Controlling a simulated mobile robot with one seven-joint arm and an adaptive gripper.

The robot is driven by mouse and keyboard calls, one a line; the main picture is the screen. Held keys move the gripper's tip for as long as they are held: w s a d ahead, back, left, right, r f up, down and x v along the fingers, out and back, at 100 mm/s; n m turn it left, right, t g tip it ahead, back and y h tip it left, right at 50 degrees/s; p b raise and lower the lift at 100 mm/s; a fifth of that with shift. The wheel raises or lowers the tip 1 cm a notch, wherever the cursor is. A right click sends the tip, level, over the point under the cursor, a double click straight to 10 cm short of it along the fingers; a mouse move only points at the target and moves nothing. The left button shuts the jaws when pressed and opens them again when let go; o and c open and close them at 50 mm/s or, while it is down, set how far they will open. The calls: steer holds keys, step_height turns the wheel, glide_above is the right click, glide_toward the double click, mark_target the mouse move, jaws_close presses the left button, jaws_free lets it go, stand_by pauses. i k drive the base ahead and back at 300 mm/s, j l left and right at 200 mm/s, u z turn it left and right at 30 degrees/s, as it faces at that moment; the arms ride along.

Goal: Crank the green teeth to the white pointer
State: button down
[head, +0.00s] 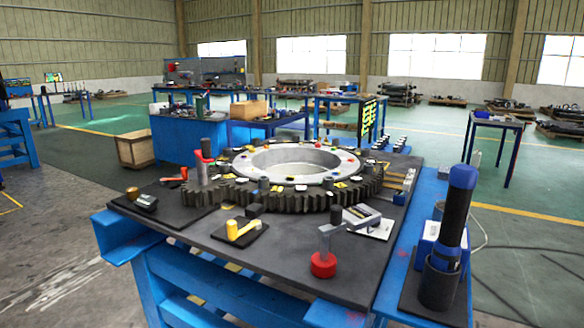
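A large ring gear (300,200) with dark grey teeth lies flat on the dark top of a blue stand (290,268). A pale metal ring (250,160) with small coloured marks sits on it. I cannot make out green teeth or a white pointer for certain at this size. A grey arm with a red knob (323,264) is at the front edge. A red-topped upright part (203,158) stands at the gear's left. My gripper is not in view.
A dark cylinder with a blue top (455,215) stands in a black holder on the stand's right side. A grey box-shaped device (361,215) lies right of the yellow handle. Blue workbenches (190,135) stand behind. Green floor (535,180) is open at the right.

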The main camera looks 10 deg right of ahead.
mark_target(203, 191)
steer(key=i+l+u, duration=0.25)
steer(key=i, duration=0.85)
steer(key=j, duration=0.1)
